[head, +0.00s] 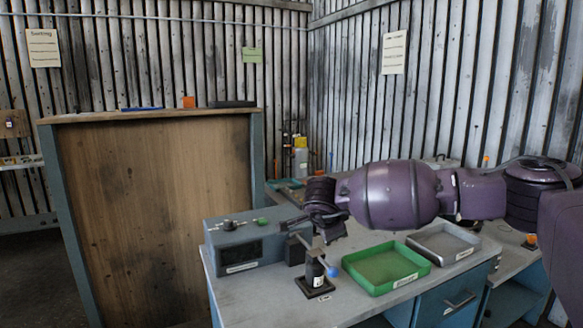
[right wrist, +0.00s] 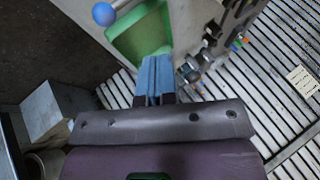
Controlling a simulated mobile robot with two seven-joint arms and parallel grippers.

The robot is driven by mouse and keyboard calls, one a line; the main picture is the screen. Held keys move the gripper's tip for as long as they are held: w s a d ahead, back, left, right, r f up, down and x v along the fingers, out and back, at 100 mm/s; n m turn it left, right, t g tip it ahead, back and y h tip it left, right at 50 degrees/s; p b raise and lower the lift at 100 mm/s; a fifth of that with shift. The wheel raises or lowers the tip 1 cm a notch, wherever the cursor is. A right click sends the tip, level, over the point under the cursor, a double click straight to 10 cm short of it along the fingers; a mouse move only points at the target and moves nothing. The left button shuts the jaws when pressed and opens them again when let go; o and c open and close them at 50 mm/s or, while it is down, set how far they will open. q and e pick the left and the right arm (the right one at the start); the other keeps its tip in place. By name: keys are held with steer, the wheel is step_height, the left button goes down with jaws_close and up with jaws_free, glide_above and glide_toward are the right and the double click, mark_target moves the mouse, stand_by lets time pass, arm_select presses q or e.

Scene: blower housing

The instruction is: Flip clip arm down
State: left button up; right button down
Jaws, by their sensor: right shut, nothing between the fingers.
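A small black clip stand (head: 315,276) with a light label sits at the bench's front edge. In the right wrist view the blue ball (right wrist: 103,13) is at the top, left of my fingers. My right gripper (head: 287,222) is above and behind the stand, over the right end of a grey-blue box (head: 250,248). In the right wrist view its blue fingers (right wrist: 154,76) are together and empty, apart from the ball. My left gripper is not in view.
A green tray (head: 357,283) lies right of the stand, with a grey metal tray (head: 471,254) beyond it. A tall wooden panel (head: 155,190) stands to the left.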

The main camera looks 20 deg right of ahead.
mark_target(335, 276)
steer(key=s+f, duration=0.1)
steer(key=f, duration=0.4)
steer(key=s+f+b, duration=0.1)
steer(key=f, duration=0.2)
steer(key=shift+s+d+f, duration=0.2)
steer(key=shift+s, duration=0.15)
steer(key=shift+f, duration=0.45)
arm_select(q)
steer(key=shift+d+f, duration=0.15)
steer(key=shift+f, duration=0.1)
arm_select(e)
steer(key=shift+s+f, duration=0.25)
steer(key=shift+f, duration=0.05)
steer(key=shift+f, duration=0.15)
